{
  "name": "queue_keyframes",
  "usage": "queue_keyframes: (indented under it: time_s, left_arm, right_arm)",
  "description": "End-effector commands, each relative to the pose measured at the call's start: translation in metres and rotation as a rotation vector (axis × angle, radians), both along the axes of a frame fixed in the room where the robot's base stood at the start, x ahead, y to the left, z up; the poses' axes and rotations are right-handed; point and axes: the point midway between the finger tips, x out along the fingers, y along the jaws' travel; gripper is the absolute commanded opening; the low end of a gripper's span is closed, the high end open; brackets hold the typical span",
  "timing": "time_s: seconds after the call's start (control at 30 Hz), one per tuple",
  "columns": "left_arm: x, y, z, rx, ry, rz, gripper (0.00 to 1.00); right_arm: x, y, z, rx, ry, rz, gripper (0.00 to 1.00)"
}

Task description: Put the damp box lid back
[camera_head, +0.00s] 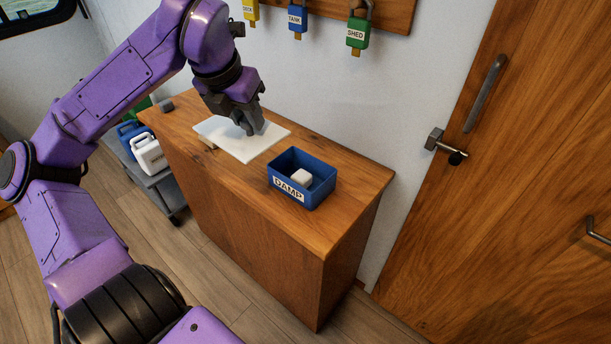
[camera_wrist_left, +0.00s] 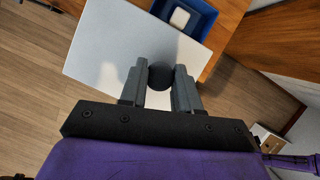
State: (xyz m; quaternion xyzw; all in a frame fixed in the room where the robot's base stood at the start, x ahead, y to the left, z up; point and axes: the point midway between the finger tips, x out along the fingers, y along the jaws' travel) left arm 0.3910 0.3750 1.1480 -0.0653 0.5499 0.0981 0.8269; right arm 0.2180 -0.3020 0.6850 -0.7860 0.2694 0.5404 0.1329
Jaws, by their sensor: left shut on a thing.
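The blue damp box (camera_head: 318,192) stands open on the wooden counter, with a "DAMP" label on its front and a small white block (camera_head: 301,177) inside. The pale flat lid (camera_head: 243,149) is to the left of the box in the head view. My left gripper (camera_head: 250,128) is over the lid, shut on its dark round knob (camera_wrist_left: 161,76), which shows between the fingers in the left wrist view. In that view the lid (camera_wrist_left: 110,40) spreads beyond the fingers, and the box (camera_wrist_left: 205,18) is at the top. The head view cannot settle whether the lid touches the counter. My right gripper is not in view.
The counter top (camera_head: 345,190) is bare around the box. A small dark object (camera_head: 166,105) sits at its far left end. Padlock-shaped tags hang on the wall, including a green one (camera_head: 358,33). A wooden door (camera_head: 510,170) is at the right. A grey cart with jugs (camera_head: 149,155) stands left.

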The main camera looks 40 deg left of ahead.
Motion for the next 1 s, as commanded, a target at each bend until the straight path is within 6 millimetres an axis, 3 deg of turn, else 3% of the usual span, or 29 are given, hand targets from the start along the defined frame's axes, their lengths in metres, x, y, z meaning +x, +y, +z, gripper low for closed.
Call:
queue_keyframes:
  time_s: [0.03, 0.1, 0.27, 0.57, 0.7, 1.0]
  left_arm:
    - [0.000, 0.001, -0.015, -0.001, 0.000, 0.001, 0.00]
    - [-0.001, 0.001, -0.022, -0.001, 0.000, 0.003, 0.00]
    - [0.006, -0.002, -0.026, 0.004, 0.001, 0.002, 0.00]
    - [0.069, -0.029, -0.055, 0.009, 0.007, 0.004, 0.00]
    - [0.098, -0.043, -0.085, 0.002, 0.013, 0.001, 0.00]
    - [0.129, -0.057, -0.125, 0.001, 0.005, 0.000, 0.00]
  right_arm:
    - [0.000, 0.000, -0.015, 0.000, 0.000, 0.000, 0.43]
    - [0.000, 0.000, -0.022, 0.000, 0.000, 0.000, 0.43]
    - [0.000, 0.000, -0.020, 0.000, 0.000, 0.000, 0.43]
    - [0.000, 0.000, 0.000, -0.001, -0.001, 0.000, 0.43]
    - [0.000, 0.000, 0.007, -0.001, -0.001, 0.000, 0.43]
    - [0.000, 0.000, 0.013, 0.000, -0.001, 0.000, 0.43]
